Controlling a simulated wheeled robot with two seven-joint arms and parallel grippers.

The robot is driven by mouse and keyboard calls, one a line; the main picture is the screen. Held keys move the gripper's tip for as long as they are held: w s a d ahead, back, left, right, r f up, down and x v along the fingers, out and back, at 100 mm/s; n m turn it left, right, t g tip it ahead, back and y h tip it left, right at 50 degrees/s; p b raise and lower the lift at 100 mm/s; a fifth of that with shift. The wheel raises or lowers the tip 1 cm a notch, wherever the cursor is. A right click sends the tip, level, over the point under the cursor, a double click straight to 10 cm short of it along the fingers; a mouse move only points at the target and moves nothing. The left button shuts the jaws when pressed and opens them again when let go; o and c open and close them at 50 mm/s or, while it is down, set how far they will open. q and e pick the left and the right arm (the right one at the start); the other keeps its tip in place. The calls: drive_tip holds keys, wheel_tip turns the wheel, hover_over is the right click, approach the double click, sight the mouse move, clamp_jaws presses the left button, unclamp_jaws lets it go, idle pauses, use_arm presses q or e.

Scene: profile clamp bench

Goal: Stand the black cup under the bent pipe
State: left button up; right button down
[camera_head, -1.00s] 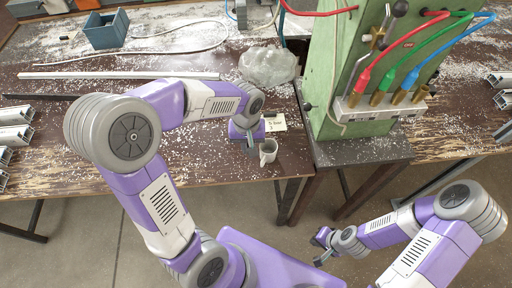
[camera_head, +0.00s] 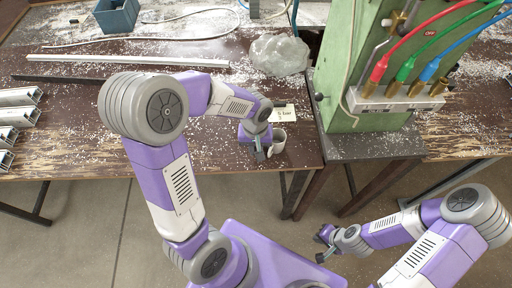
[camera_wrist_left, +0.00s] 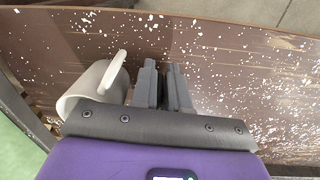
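The only cup I see is light grey-white, not black (camera_head: 278,140). It stands upright near the bench's front edge, beside a small card. In the left wrist view it shows at the left with its handle towards my fingers (camera_wrist_left: 88,88). My left gripper (camera_head: 262,154) is just left of the cup; its two grey fingers (camera_wrist_left: 163,85) are close together with nothing visible between them, and the handle is outside them. My right gripper (camera_head: 322,246) hangs in front of the bench, away from the cup. A bent grey metal pipe (camera_head: 384,38) seems to show on the green machine.
The green machine (camera_head: 345,60) stands right of the cup on a dark plate (camera_head: 375,146), with red, green and blue hoses. A crumpled clear bag (camera_head: 279,54) lies behind the cup. A blue bin (camera_head: 116,16), long bars and aluminium profiles (camera_head: 18,97) lie to the left.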

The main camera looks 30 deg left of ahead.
use_arm(q)
drive_tip(key=o, duration=0.4)
drive_tip(key=shift+r, duration=0.25)
wheel_tip(320, 180, up, 12)
drive_tip(key=p, duration=0.4)
drive_tip(key=shift+s, duration=0.1)
